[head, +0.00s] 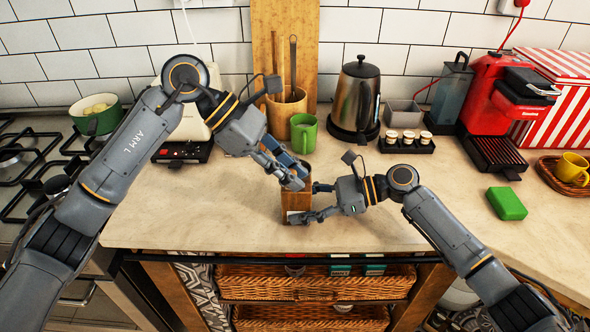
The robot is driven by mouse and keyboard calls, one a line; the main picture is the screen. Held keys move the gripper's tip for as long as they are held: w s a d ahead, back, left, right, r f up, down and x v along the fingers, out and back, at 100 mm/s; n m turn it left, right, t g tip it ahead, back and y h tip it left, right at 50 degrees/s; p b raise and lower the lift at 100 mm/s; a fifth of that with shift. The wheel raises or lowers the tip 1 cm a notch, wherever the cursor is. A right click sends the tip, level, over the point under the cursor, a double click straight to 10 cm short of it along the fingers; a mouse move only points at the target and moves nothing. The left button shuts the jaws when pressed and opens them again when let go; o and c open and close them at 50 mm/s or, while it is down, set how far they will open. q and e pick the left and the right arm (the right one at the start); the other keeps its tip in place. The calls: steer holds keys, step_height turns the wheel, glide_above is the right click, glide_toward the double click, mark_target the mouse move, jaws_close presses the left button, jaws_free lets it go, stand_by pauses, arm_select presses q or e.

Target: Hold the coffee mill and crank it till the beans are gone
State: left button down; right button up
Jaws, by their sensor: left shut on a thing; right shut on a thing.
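The coffee mill (295,204) is a brown wooden box standing upright on the counter near its front edge. My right gripper (304,203) comes from the right and is shut on the mill's body, low down. My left gripper (294,180) is above the mill and shut at its top, where the crank is. The fingers hide the crank handle and most of the mill's top. Whether beans are inside cannot be seen.
A green mug (303,134), a utensil crock (286,108) and a kettle (357,95) stand behind the mill. Small jars on a black tray (406,146) and a green block (506,204) are to the right. The counter around the mill is clear.

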arm_select(q)
steer(key=shift+w+a+f+m+g+y, duration=0.1)
steer(key=shift+w+a+m+g+y, duration=0.35)
steer(key=shift+a+m+g+y, duration=0.8)
steer(key=shift+w+r+m+g+y, duration=0.15)
steer(key=shift+w+m+g, duration=0.45)
steer(key=shift+m, duration=1.35)
steer(key=shift+w+a+f+m+g+y, duration=0.2)
steer(key=shift+a+m+g+y, duration=0.5)
steer(key=shift+m+g, duration=0.7)
steer(key=shift+w+a+m+t, duration=0.2)
steer(key=shift+w+m+t, duration=0.1)
steer(key=shift+m, duration=0.1)
steer(key=c, duration=1.2)
jaws_free()
steer(key=shift+s+d, duration=0.15)
